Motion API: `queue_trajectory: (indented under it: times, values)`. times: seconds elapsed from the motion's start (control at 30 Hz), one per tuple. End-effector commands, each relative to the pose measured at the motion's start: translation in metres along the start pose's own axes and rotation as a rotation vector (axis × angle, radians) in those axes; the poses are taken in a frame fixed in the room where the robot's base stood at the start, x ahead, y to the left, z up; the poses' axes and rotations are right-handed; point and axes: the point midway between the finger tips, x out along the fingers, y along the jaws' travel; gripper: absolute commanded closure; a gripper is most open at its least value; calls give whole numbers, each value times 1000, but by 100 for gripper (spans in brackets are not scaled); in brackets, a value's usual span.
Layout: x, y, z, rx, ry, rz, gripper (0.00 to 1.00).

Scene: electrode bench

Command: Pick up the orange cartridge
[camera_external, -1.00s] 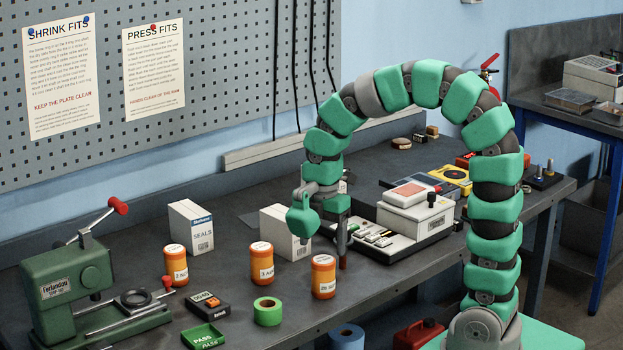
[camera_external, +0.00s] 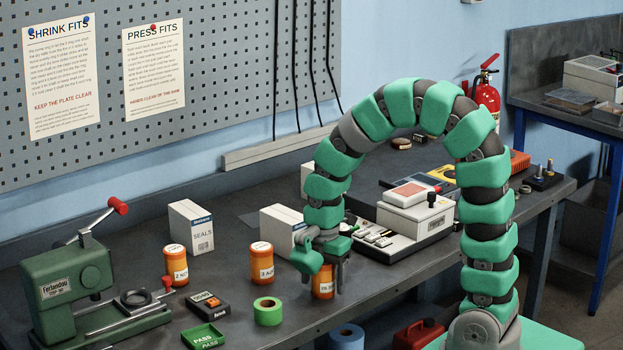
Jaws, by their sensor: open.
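White boxes (camera_external: 191,228) stand behind the cartridges. A green tape roll (camera_external: 267,312), a green PASS tray (camera_external: 204,337) and a small black-orange device (camera_external: 208,304) lie in front. A green press (camera_external: 90,290) is at the left; a white-and-grey instrument (camera_external: 415,218) is at the right.

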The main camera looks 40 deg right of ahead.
Motion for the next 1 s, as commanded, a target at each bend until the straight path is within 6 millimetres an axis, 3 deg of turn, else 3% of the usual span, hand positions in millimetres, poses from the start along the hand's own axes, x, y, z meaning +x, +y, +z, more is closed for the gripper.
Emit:
queue_trajectory:
  times: [0.03,0.23,0.67,1.0]
  values:
    - [0,0,0,0,0,0,26]
    - [0,0,0,0,0,0,80]
    - [-6,0,0,0,0,2,80]
    - [-38,1,0,-1,-2,5,80]
